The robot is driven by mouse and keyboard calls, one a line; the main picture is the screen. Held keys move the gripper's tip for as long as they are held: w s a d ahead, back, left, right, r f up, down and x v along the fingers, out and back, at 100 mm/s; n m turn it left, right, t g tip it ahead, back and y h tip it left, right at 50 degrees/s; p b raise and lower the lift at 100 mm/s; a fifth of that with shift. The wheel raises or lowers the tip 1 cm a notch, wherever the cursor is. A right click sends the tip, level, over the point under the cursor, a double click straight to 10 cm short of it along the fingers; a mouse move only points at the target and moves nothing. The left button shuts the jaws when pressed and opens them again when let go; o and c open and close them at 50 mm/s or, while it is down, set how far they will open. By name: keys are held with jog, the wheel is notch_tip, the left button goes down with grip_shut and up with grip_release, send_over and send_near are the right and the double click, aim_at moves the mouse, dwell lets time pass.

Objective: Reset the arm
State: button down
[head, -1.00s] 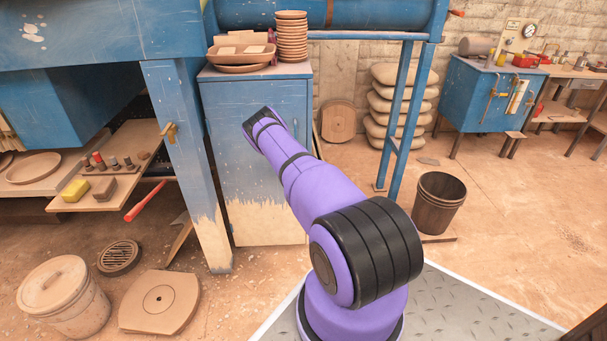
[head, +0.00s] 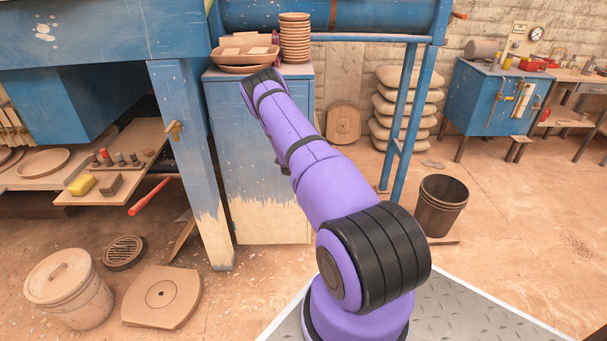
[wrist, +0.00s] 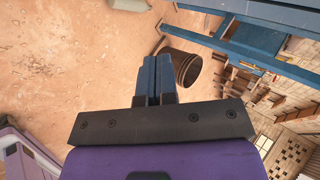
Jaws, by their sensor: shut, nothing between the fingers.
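My purple arm with black bands reaches up and away from me in the head view, in front of the blue cabinet (head: 262,130). Its far end hides part of the cabinet's top edge and front. My gripper is hidden behind the arm in the head view. In the wrist view my gripper (wrist: 155,62) shows with its two blue fingers closed together and nothing between them. Sandy floor lies below and around the fingers, with the dark bucket (wrist: 183,68) just to their right in the picture.
On the cabinet stand stacked clay dishes (head: 295,38) and a tray (head: 243,52). A blue frame post (head: 180,150) is at left, beside a shelf with small tools (head: 125,165). The bucket (head: 441,203) stands right. A lidded pail (head: 68,287) is front left. Floor at right is open.

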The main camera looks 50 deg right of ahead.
jog(key=shift+s+a+r, duration=0.3)
